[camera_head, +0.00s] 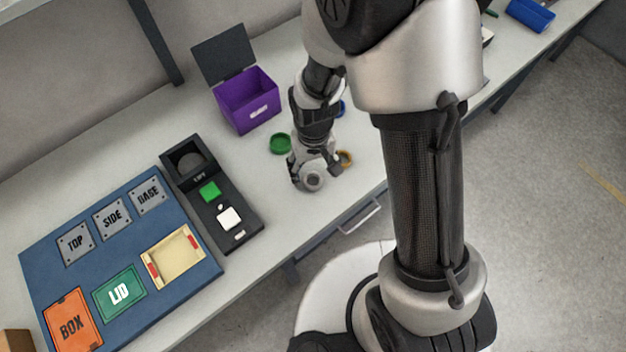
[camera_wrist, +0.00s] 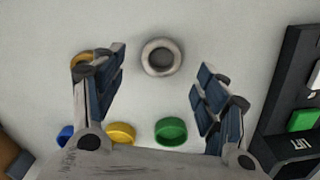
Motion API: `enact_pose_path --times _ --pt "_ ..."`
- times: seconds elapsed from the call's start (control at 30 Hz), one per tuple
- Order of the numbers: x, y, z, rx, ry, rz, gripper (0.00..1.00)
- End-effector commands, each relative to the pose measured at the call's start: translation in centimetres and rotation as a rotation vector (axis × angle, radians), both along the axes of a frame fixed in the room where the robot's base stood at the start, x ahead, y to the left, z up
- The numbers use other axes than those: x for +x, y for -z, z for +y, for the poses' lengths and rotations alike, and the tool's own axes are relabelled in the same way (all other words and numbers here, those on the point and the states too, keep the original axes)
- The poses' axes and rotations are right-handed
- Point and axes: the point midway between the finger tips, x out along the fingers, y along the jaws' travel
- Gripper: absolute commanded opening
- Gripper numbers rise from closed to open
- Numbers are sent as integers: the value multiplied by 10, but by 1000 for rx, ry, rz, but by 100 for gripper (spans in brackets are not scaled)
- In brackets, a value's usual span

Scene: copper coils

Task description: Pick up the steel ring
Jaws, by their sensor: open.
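The steel ring (camera_wrist: 146,58) is a pale grey ring lying flat on the table. In the wrist view it sits upper centre, in the gap between the fingertips, and no finger appears to touch it. My gripper (camera_wrist: 163,66) is open and empty, one finger on each side of the picture. In the head view my gripper (camera_head: 311,168) is low over the table; a round grey shape at its lower end may be the ring, but they blend together. The height gap cannot be told.
A brass ring (camera_wrist: 80,60) is partly behind the left finger. Yellow (camera_wrist: 120,134), green (camera_wrist: 170,131) and blue (camera_wrist: 65,135) round pieces lie nearby. A black device (camera_head: 246,222) and purple box (camera_head: 250,104) stand left of my gripper in the head view.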

Motion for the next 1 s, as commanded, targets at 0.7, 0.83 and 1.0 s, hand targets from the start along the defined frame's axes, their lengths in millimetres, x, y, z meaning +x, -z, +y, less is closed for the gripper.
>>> enact_pose_path --times 0.7,0.83,1.0 --pt "-1 40 1 0 0 2 51" --pt "-2 40 1 0 0 2 43" --pt "-2 40 1 0 0 2 31"
